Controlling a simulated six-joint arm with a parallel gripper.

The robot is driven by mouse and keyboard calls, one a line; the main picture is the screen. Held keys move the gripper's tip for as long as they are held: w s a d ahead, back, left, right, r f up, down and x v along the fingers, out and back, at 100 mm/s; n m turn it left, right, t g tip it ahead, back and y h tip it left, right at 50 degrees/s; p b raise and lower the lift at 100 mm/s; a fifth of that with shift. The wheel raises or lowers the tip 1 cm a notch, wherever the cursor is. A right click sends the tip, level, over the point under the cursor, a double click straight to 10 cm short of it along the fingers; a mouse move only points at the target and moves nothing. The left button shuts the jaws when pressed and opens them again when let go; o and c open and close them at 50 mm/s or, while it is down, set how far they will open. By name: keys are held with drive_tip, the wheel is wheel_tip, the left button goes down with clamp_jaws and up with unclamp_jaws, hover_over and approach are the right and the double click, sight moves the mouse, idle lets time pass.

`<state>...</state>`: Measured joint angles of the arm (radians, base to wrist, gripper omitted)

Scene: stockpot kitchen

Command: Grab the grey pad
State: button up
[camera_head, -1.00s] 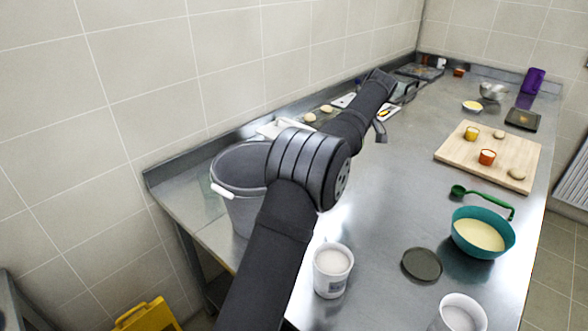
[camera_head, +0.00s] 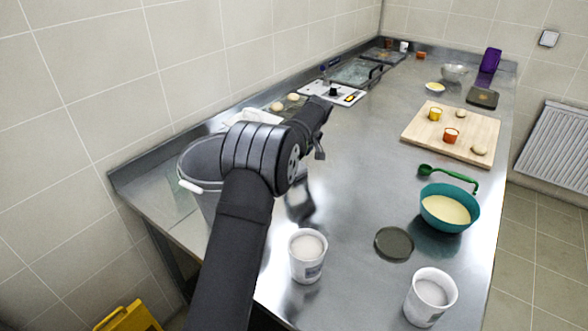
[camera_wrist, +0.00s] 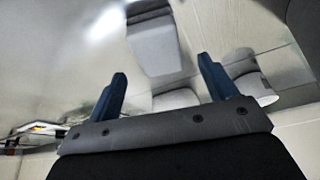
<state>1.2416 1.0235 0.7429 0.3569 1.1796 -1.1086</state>
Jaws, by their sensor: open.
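The grey pad (camera_wrist: 157,50) is a light grey block with a dark edge, lying on the steel worktop in the wrist view. In the camera_head view it seems to be the small grey shape (camera_head: 299,208) just below the end of my arm, partly hard to make out against reflections. My gripper (camera_wrist: 162,68) is open and empty, its two blue fingers apart, with the pad showing ahead between and beyond the tips. In the camera_head view my gripper (camera_head: 319,152) hangs above the worktop; I cannot tell how high.
A grey bucket (camera_head: 200,160) stands left of my arm. White tubs (camera_head: 307,256) and (camera_head: 430,298), a dark round lid (camera_head: 394,244), a teal bowl (camera_head: 449,207) and a green spoon (camera_head: 447,178) are at front right. A wooden board (camera_head: 470,136) lies behind them. The worktop's middle is mostly clear.

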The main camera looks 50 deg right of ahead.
drive_tip(key=x, duration=0.5)
drive_tip(key=shift+f, duration=0.2)
drive_tip(key=c, duration=1)
